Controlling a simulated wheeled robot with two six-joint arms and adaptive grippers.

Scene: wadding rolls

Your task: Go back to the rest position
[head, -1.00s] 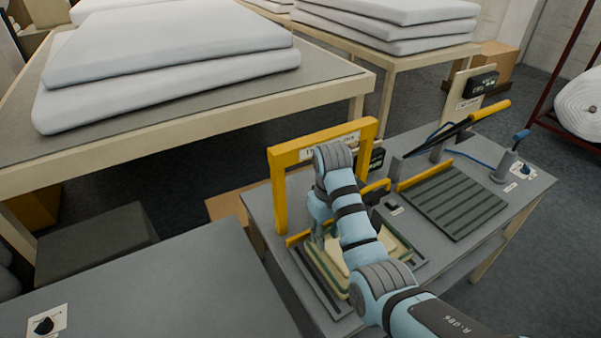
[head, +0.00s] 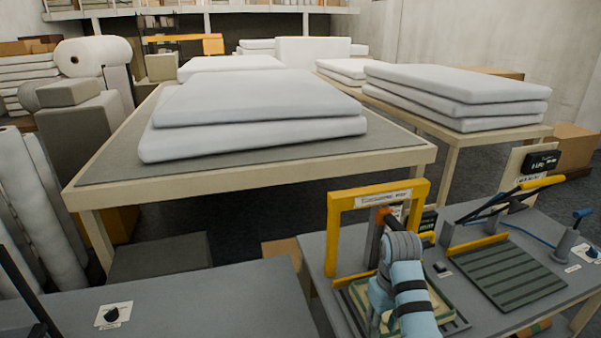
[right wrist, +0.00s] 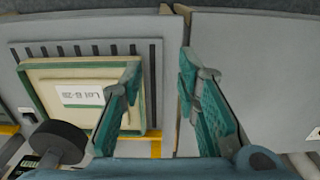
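My right arm reaches over the grey bench at the lower right of the head view, in front of the yellow frame (head: 342,225). Its gripper is largely hidden behind the arm there. In the right wrist view the right gripper (right wrist: 160,68) is open, its two green fingers well apart with nothing between them. A cream panel with a green rim and a lot label (right wrist: 72,92) lies under and left of the fingers, on a slotted grey plate. Part of this panel also shows beside my arm in the head view (head: 428,302). My left gripper is not in view.
A large table (head: 250,177) carries white wadding sheets (head: 255,125). Another stack (head: 455,95) stands on a table at the right. A ribbed green plate (head: 510,272) and a black-and-yellow lever lie right of my arm. The grey surface at lower left (head: 200,305) is mostly clear.

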